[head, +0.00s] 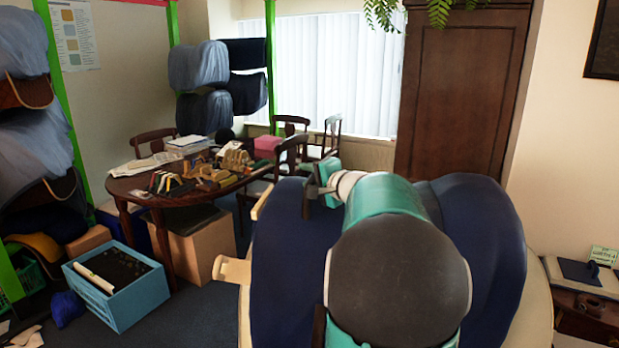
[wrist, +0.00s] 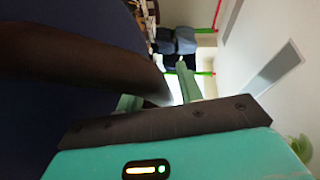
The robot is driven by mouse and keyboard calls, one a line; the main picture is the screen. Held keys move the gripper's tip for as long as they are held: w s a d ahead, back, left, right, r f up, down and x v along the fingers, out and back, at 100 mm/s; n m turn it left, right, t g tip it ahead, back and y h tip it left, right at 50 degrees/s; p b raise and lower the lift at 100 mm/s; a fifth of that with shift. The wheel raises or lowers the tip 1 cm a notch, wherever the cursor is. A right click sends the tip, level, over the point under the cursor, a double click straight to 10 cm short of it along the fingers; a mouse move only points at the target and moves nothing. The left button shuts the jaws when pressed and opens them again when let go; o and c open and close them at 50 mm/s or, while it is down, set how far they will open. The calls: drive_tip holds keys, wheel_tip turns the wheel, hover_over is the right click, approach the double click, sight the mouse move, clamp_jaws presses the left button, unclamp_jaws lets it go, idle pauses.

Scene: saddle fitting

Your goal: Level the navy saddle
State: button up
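The navy saddle (head: 285,265) fills the lower right of the head view, its surface showing on both sides of my teal and grey arm. Its far right part (head: 490,230) rises higher than the left part in the picture; the middle is hidden by my arm, so I cannot judge its tilt. My gripper (head: 320,188) is at the saddle's far left edge. In the wrist view my gripper (wrist: 158,94) has its fingers apart, with a bright gap between them. A dark brown curved edge (wrist: 95,60) reaches close to the fingers, beside a navy surface (wrist: 25,110); contact is unclear.
A round wooden table (head: 135,188) with tools stands at the left, chairs behind it. A blue crate (head: 120,300) and a cardboard box (head: 195,245) are on the floor. A tall brown cabinet (head: 460,90) stands behind the saddle. A low side table (head: 585,318) is at right.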

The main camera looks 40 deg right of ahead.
clamp_jaws()
drive_tip(key=shift+w+d, duration=0.6)
drive_tip(key=shift+d, duration=0.35)
drive_tip(key=shift+o, duration=1)
unclamp_jaws()
drive_tip(key=shift+s, duration=0.1)
drive_tip(key=s+a+r, duration=0.1)
drive_tip(key=s+r, duration=0.1)
drive_tip(key=s, duration=1.1)
drive_tip(key=shift+s+a, duration=0.2)
drive_tip(key=shift+a, duration=0.05)
drive_tip(key=shift+r, duration=0.1)
